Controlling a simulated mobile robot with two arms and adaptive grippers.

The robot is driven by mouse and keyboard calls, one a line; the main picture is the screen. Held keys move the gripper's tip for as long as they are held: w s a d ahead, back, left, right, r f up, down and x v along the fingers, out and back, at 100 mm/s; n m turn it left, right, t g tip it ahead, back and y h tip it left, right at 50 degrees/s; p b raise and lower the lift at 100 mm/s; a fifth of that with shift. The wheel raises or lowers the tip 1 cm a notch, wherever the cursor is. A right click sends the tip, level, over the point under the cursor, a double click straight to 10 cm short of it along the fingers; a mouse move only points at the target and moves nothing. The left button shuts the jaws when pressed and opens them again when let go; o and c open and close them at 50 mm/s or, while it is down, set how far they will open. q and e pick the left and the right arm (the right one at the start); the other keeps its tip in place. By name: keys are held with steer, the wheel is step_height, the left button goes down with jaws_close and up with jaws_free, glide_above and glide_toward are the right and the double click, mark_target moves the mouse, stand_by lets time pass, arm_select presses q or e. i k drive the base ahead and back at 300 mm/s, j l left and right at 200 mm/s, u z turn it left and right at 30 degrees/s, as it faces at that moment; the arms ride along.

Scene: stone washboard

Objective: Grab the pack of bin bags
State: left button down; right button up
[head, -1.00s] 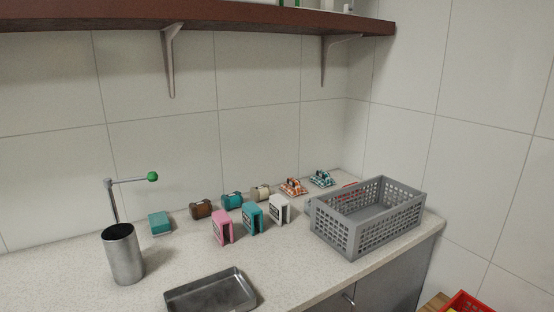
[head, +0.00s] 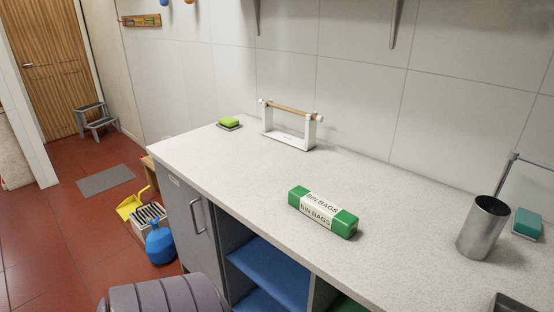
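The pack of bin bags (head: 322,212) is a green box-shaped roll with a white label reading "BIN BAGS". It lies flat on the speckled light worktop (head: 262,183), near the front edge above the open shelves. Nothing touches it. Neither of my grippers shows in the head view, so their distance to the pack cannot be told.
A metal cylinder (head: 482,228) and a teal sponge (head: 526,223) stand right of the pack. A ribbed grey-purple object (head: 165,297) stands in front. The worktop around the pack is clear.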

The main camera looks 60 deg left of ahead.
mark_target(342, 223)
steer(key=u, duration=1.55)
